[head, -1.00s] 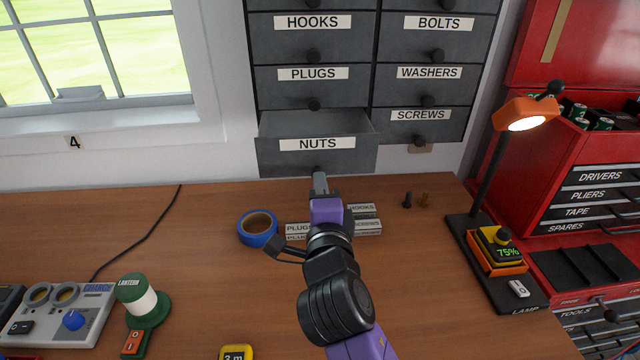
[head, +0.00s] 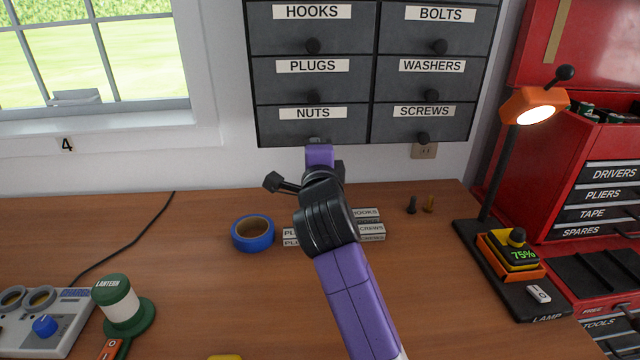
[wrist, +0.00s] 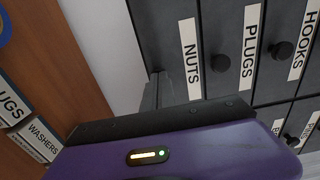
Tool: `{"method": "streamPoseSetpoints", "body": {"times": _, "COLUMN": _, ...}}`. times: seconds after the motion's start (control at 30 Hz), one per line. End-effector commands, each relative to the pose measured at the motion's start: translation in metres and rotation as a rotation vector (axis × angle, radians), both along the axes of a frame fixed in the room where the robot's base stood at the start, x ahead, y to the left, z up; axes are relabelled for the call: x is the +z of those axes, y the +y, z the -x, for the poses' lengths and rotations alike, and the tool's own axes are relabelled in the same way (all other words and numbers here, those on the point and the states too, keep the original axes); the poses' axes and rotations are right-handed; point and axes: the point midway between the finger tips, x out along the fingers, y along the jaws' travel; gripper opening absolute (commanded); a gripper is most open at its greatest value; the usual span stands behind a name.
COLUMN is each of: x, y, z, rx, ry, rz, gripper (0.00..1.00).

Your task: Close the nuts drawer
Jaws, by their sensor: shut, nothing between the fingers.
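The nuts drawer (head: 347,122) is the bottom left drawer of the grey wall cabinet. Its front is flush with the plugs drawer above and the screws drawer beside it. It also shows in the wrist view (wrist: 183,88). My gripper (head: 314,142) is at the lower edge of that drawer front, reaching up from the bench. In the wrist view my gripper (wrist: 152,92) has its fingers together at the drawer front, with nothing visible between them. The drawer's knob is hidden behind my gripper.
Two small bolts (head: 411,205) stand to the right. A lamp (head: 531,107) and a red tool chest (head: 610,150) are at the far right.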

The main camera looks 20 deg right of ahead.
Motion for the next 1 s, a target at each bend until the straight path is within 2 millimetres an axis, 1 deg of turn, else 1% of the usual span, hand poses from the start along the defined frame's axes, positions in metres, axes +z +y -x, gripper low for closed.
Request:
{"method": "streamPoseSetpoints", "body": {"times": 0.03, "x": 0.005, "y": -0.001, "z": -0.003, "rx": 0.002, "ry": -0.007, "rz": 0.000, "gripper": 0.00}}
{"method": "streamPoseSetpoints", "body": {"times": 0.23, "x": 0.006, "y": -0.002, "z": -0.003, "rx": 0.002, "ry": -0.009, "rz": 0.001, "gripper": 0.00}}
{"method": "streamPoseSetpoints", "body": {"times": 0.33, "x": 0.005, "y": 0.000, "z": 0.001, "rx": 0.003, "ry": -0.010, "rz": 0.001, "gripper": 0.00}}
{"method": "streamPoseSetpoints", "body": {"times": 0.47, "x": 0.004, "y": 0.006, "z": 0.018, "rx": 0.003, "ry": -0.011, "rz": -0.001, "gripper": 0.00}}
{"method": "streamPoseSetpoints", "body": {"times": 0.6, "x": 0.003, "y": 0.014, "z": 0.042, "rx": 0.002, "ry": -0.007, "rz": 0.000, "gripper": 0.00}}
{"method": "streamPoseSetpoints", "body": {"times": 0.73, "x": 0.002, "y": 0.020, "z": 0.061, "rx": 0.002, "ry": -0.005, "rz": 0.000, "gripper": 0.00}}
{"method": "streamPoseSetpoints", "body": {"times": 0.83, "x": 0.002, "y": 0.023, "z": 0.071, "rx": 0.002, "ry": -0.003, "rz": 0.000, "gripper": 0.00}}
{"method": "streamPoseSetpoints", "body": {"times": 1.0, "x": 0.003, "y": 0.025, "z": 0.078, "rx": 0.001, "ry": -0.003, "rz": 0.001, "gripper": 0.00}}
